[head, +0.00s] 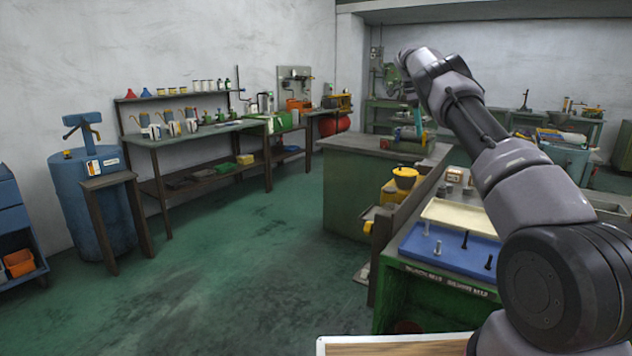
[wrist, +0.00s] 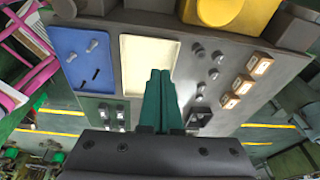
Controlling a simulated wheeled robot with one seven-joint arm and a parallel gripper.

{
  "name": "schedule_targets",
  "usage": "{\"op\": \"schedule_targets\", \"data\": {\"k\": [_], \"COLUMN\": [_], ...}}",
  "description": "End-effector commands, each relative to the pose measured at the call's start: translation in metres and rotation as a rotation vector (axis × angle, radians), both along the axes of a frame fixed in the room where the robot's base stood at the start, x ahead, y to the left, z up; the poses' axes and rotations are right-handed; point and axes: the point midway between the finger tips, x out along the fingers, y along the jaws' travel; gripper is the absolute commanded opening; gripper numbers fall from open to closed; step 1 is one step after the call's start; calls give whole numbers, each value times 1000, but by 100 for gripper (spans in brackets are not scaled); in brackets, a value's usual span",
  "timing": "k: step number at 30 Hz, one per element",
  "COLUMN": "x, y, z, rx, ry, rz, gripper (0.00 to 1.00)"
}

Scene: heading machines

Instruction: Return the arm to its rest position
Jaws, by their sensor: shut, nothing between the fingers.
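My gripper (wrist: 160,76) shows in the wrist view with its two dark teal fingers pressed together and nothing between them. It is above the workbench, with its tips in front of the lower part of a cream tray (wrist: 148,52). In the head view my grey arm (head: 505,165) reaches up from the lower right toward the back of the room, raised above the green bench. The arm's far end is small there, and the finger state cannot be made out in that view.
A blue tray (head: 485,252) with several bolts lies beside the cream tray (head: 462,217) on the green bench (head: 428,292). A yellow container (head: 405,178) stands behind. A blue machine (head: 92,200) and a long workbench (head: 160,140) line the left wall. The green floor (head: 240,270) between is clear.

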Motion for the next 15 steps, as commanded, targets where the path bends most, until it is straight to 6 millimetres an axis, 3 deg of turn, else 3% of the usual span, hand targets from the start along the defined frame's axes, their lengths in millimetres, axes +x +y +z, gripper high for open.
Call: {"op": "schedule_targets", "data": {"k": [8,15], "x": [-30,-92], "y": [-22,-31], "z": [63,133], "rx": [81,177], "ry": [-46,-131], "rz": [127,364], "gripper": [0,0]}}
